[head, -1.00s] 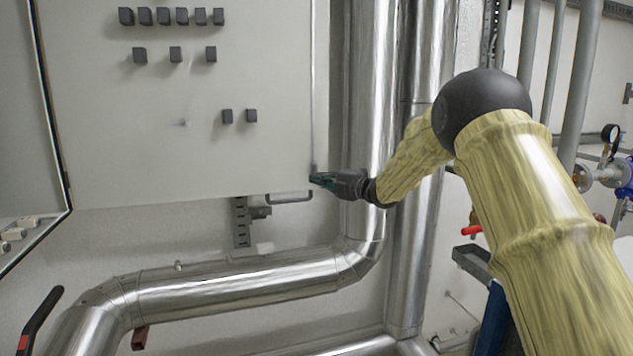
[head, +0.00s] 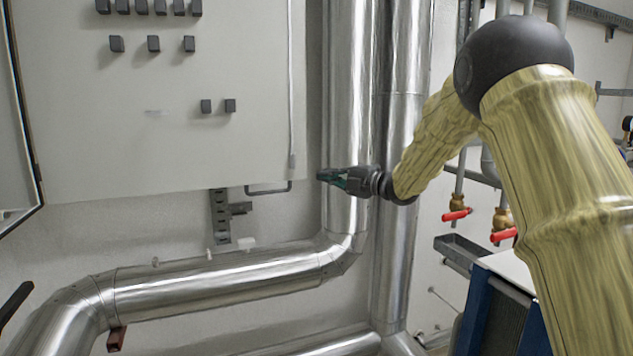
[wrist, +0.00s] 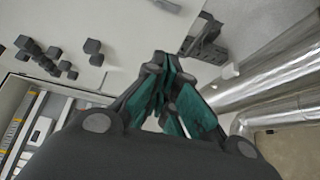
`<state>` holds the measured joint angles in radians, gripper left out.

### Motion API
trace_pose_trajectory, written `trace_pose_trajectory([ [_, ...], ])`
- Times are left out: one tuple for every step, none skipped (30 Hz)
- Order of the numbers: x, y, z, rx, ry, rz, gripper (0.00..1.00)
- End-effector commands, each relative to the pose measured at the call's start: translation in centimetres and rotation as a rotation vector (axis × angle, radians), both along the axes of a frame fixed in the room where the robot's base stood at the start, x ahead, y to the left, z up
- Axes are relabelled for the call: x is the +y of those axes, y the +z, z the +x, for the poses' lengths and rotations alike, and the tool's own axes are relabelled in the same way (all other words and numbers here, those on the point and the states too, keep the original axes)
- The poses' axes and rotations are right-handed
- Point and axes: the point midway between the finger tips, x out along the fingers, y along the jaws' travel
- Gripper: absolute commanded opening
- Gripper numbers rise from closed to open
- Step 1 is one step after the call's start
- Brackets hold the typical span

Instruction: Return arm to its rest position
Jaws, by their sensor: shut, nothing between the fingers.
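My gripper (head: 328,177) is at the end of my arm, which comes in from the right in the head view. It hangs in the air in front of the vertical silver pipe (head: 347,85), near the lower right corner of the pale cabinet (head: 150,140). In the wrist view its dark fingers with green pads (wrist: 170,92) are together and hold nothing. The cabinet's dark knobs also show in the wrist view (wrist: 58,58). I cannot tell how far the gripper is from the pipe.
A thick silver pipe (head: 210,285) bends along the wall below the cabinet. Red-handled valves (head: 457,214) and a blue-framed unit (head: 500,310) stand at the right beside my arm. A black handle (head: 14,303) is at the lower left. An open compartment (wrist: 35,125) shows in the wrist view.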

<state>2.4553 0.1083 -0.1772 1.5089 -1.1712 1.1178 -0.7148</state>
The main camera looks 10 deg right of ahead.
Motion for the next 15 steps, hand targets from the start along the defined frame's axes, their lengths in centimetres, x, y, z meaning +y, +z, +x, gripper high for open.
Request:
trace_pose_trajectory([
  [-0.6, -0.1, -0.3, -0.001, -0.002, 0.000, 0.00],
  [-0.9, -0.1, -0.5, -0.001, -0.003, 0.000, 0.00],
  [-1.2, -0.1, -0.7, -0.001, -0.003, 0.001, 0.00],
  [-1.3, -0.1, -0.9, -0.001, -0.003, 0.001, 0.00],
  [-1.5, -0.1, -1.0, -0.001, -0.003, 0.001, 0.00],
  [-1.7, -0.1, -1.1, 0.001, -0.004, 0.001, 0.00],
  [-1.8, -0.2, -1.2, 0.004, -0.005, 0.003, 0.00],
  [-1.8, -0.5, -1.2, 0.010, -0.007, 0.007, 0.00],
  [-1.8, -1.2, -1.2, 0.022, -0.012, 0.016, 0.00],
  [-1.8, -2.0, -1.2, 0.037, -0.018, 0.025, 0.00],
  [-1.7, -2.9, -1.2, 0.057, -0.025, 0.038, 0.00],
  [-1.6, -4.4, -1.3, 0.088, -0.038, 0.060, 0.00],
  [-1.5, -5.8, -1.4, 0.115, -0.049, 0.078, 0.00],
  [-1.5, -7.4, -1.5, 0.146, -0.063, 0.099, 0.00],
  [-1.4, -9.5, -1.6, 0.191, -0.084, 0.129, 0.00],
])
